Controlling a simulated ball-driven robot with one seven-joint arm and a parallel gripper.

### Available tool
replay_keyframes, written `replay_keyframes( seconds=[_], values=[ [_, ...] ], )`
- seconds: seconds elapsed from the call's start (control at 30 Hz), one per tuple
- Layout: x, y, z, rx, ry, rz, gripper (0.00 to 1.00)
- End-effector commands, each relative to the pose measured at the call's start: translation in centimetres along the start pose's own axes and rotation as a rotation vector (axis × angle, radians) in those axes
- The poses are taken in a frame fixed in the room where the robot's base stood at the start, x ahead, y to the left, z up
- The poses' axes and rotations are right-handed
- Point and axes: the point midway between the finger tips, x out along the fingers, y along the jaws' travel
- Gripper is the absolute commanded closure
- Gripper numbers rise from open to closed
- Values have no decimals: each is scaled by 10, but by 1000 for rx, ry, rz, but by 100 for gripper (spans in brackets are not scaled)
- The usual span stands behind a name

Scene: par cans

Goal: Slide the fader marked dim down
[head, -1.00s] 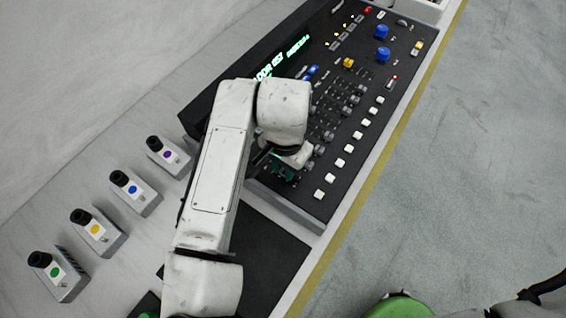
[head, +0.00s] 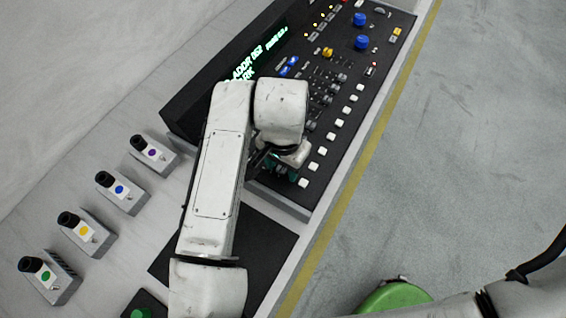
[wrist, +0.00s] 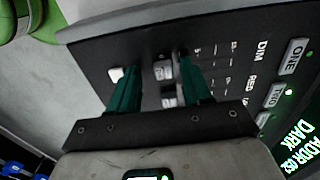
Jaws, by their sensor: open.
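The console (head: 292,205) carries rows of faders, and my arm covers part of it in the head view. In the wrist view the label DIM (wrist: 262,50) is readable, with the label RED (wrist: 250,88) beside it. A grey fader cap, the dim fader (wrist: 163,69), lies in line with the DIM label. My gripper (wrist: 160,60) is open, with one teal finger on either side of this cap. The right finger is on the label side and the left finger is towards a white button (wrist: 117,73). I cannot tell whether either finger touches the cap. The head view shows my gripper (head: 278,164) low over the console's near end.
Another fader cap (wrist: 168,98) sits close beside the dim one. A row of white buttons (head: 325,150) runs along the console's right side. Lit display text (head: 247,68) is at its left. Several small boxes with coloured dots, such as the purple-dotted one (head: 152,154), stand left.

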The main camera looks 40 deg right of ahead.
Motion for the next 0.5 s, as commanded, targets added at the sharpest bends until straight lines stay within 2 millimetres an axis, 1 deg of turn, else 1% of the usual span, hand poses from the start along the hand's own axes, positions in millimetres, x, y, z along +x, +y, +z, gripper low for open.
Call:
replay_keyframes(
  seconds=[0.07,0.17,0.27,0.5],
  values=[
    [-3,0,0,0,0,-1,51],
    [-13,-1,0,0,2,-3,51],
    [-30,-1,0,2,1,-5,51],
    [-76,0,-1,3,1,-3,51]
  ],
)
